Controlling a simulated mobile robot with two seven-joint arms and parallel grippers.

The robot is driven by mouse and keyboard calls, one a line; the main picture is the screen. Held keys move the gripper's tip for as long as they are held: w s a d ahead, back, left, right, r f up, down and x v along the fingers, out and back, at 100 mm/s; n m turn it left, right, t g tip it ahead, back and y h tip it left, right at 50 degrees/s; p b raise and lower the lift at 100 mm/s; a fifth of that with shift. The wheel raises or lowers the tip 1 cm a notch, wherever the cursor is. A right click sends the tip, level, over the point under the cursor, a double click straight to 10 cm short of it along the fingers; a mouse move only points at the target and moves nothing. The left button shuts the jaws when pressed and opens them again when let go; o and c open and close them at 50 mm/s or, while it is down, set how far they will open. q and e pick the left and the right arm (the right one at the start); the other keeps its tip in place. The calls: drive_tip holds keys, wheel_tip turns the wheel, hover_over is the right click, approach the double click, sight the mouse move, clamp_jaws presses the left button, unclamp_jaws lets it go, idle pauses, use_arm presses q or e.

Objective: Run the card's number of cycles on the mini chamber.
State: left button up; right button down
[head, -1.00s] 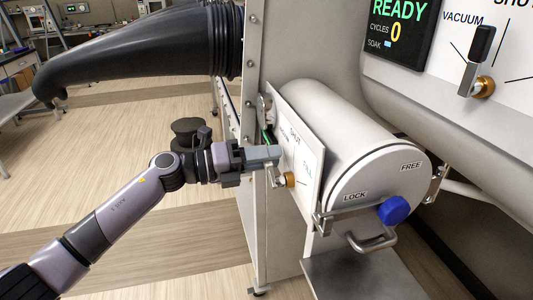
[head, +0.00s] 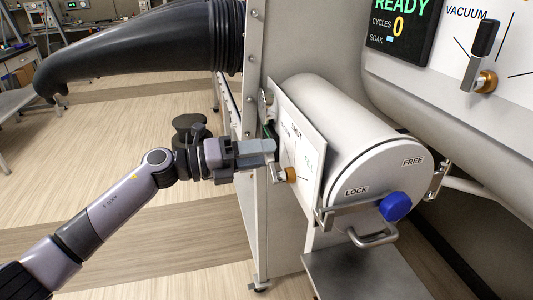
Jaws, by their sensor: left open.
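The mini chamber (head: 345,125) is a pale cylinder with a round end door. The door carries a blue knob (head: 397,207), a metal handle (head: 374,238) and the words LOCK and FREE. The blue knob is at the lower right of the door. A white valve panel (head: 306,185) with SHUT and FILL labels stands at the chamber's left side, seen at an angle. Its brass hub (head: 291,174) shows. My left gripper (head: 271,153) is open at the panel's left, beside the valve lever, whose upper part is hidden. My right gripper is out of view.
A display (head: 399,30) reads READY, CYCLES 0, with a SOAK line. A large valve handle (head: 482,45) stands near VACUUM on the upper panel. A black glove sleeve (head: 140,55) hangs above my left arm. A grey shelf (head: 365,275) lies below the door. No card is in view.

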use_arm(q)
drive_tip(key=b+v, duration=0.1)
drive_tip(key=v, duration=0.4)
drive_tip(key=shift+s+a, duration=0.1)
drive_tip(key=shift+a, duration=0.2)
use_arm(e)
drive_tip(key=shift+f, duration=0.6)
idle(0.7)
